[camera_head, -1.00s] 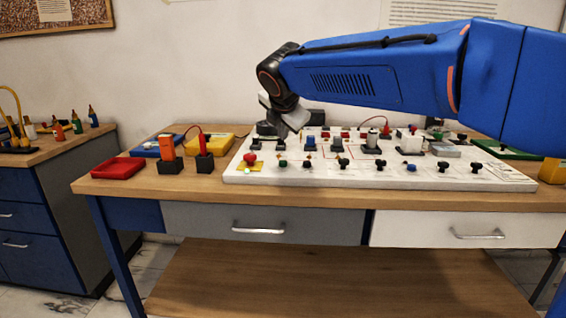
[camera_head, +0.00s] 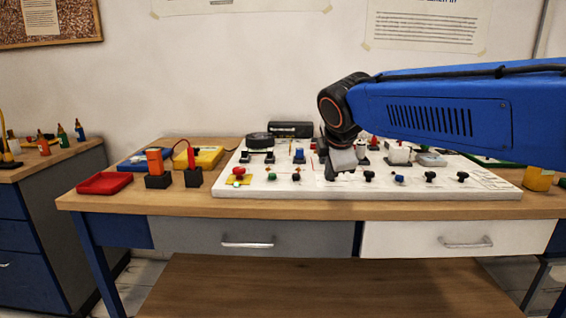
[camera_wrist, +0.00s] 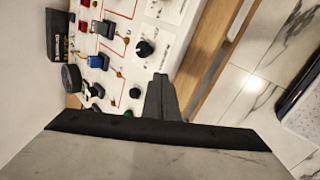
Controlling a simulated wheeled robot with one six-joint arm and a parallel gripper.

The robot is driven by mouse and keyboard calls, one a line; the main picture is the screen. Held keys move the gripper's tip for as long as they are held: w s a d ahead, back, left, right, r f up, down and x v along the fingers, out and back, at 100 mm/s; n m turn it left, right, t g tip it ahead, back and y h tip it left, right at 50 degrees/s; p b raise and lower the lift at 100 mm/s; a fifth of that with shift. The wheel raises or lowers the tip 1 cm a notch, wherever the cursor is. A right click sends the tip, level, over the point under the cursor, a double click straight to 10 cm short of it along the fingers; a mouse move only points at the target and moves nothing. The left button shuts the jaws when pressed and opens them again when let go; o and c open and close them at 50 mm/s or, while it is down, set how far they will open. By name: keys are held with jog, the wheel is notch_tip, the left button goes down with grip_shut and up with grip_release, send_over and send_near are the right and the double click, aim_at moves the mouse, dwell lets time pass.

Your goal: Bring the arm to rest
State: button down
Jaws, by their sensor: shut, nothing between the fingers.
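My blue arm (camera_head: 430,112) reaches in from the right in the head view, over the white gauge panel (camera_head: 225,188) on the workbench. I cannot tell from the head view how high the fingertips are above the panel.
A red tray (camera_head: 104,183), orange and black blocks (camera_head: 157,170), a blue tray (camera_head: 137,162) and a yellow tray (camera_head: 203,157) stand left of the panel. A yellow cup (camera_head: 538,179) is at the right. The wall is behind; free floor shows in the wrist view (camera_wrist: 250,85).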

jog(key=s+d+f+m+g, duration=0.1)
jog(key=s+d+f+m, duration=0.4)
jog(key=s, duration=0.3)
jog(key=s+d+f+m+g, duration=0.1)
jog(key=s+d+f+m, duration=0.35)
jog(key=s+d, duration=0.3)
jog(key=s+d+f+m, duration=0.2)
jog(key=s+f+m, duration=0.3)
jog(key=s, duration=0.2)
jog(key=s+d+f+m, duration=0.2)
jog(key=s+f+m, duration=0.3)
jog(key=s, duration=0.2)
jog(key=shift+s+d+f+g, duration=0.2)
jog(key=shift+d+f+g, duration=0.1)
jog(key=shift+f+g, duration=0.1)
